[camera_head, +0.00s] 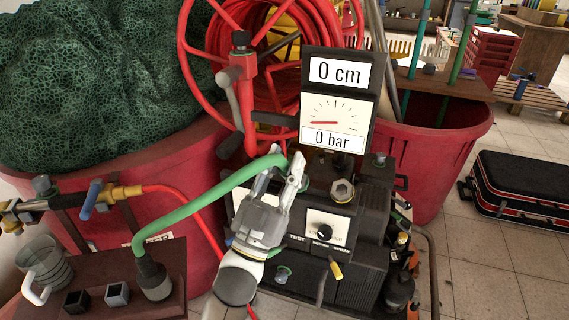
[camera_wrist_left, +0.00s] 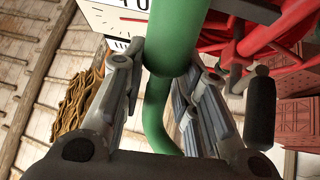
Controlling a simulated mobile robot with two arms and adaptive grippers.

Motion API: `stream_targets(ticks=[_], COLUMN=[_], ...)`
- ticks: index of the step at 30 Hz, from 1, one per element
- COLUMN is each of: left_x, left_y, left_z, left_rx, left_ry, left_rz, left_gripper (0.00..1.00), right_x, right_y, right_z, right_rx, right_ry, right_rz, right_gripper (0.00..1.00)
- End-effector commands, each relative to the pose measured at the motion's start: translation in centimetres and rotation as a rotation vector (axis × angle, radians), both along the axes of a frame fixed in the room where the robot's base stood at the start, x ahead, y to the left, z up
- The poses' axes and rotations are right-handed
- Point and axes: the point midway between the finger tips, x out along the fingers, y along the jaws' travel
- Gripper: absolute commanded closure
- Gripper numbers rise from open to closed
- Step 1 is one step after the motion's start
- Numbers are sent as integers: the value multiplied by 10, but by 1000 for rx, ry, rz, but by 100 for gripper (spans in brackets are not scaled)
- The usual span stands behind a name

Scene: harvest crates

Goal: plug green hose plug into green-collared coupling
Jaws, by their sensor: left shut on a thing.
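The green hose (camera_head: 205,200) arches from a dark holder (camera_head: 152,280) at the lower left up to my left gripper (camera_head: 291,172). The gripper is shut on the hose near its upper end, in front of the black test unit (camera_head: 365,235). In the left wrist view the hose (camera_wrist_left: 172,35) passes between both fingers. The plug tip is hidden, and I cannot tell whether it touches a coupling. A bit of green shows just right of the fingertips; I cannot tell if it is the coupling's collar. A metal fitting (camera_head: 342,190) sits on the unit to the right. My right gripper is not seen.
A display (camera_head: 335,100) reads 0 cm and 0 bar. A red hose reel (camera_head: 245,80) stands behind. Red tubs stand left (camera_head: 200,160) and right (camera_head: 440,150). A black case (camera_head: 520,180) lies on the floor.

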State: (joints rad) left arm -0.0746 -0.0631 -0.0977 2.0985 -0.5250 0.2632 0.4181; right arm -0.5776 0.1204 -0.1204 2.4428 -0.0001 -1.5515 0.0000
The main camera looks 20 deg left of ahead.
Motion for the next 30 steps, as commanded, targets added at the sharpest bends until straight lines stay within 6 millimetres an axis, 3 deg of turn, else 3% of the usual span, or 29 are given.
stream_targets(ticks=[30], left_x=[12], left_y=[0], left_z=[-15], left_rx=[1], left_ry=[0], left_rz=[1], left_gripper=[97], right_x=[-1], right_y=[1], right_z=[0], right_rx=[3], right_ry=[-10], right_rz=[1], right_gripper=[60])
